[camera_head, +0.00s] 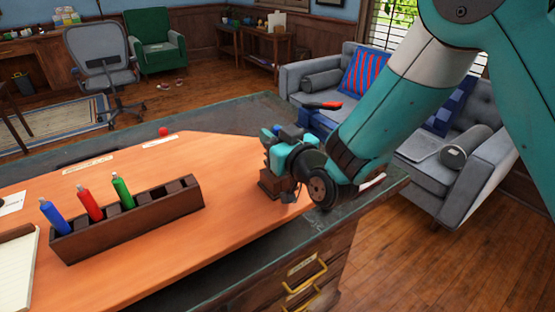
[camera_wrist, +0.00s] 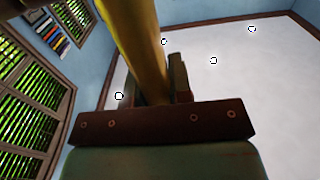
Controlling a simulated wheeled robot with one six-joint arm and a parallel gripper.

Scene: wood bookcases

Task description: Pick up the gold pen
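A gold-yellow rod, which looks like the gold pen (camera_wrist: 143,45), runs from the top edge of the wrist view down between the two dark fingers of my gripper (camera_wrist: 158,78). The fingers sit close against its sides, and it seems held. It is tilted slightly in that view, and its upper end is cut off by the frame. In the head view my gripper (camera_head: 283,150) is over the right end of the desk. I cannot make out the gold pen there.
A dark wooden holder (camera_head: 130,222) on the desk (camera_head: 225,235) has blue (camera_head: 54,216), red (camera_head: 89,203) and green (camera_head: 122,190) pens and empty slots. A small red ball (camera_head: 163,131) lies behind it. A grey sofa (camera_head: 430,180) stands beyond the desk.

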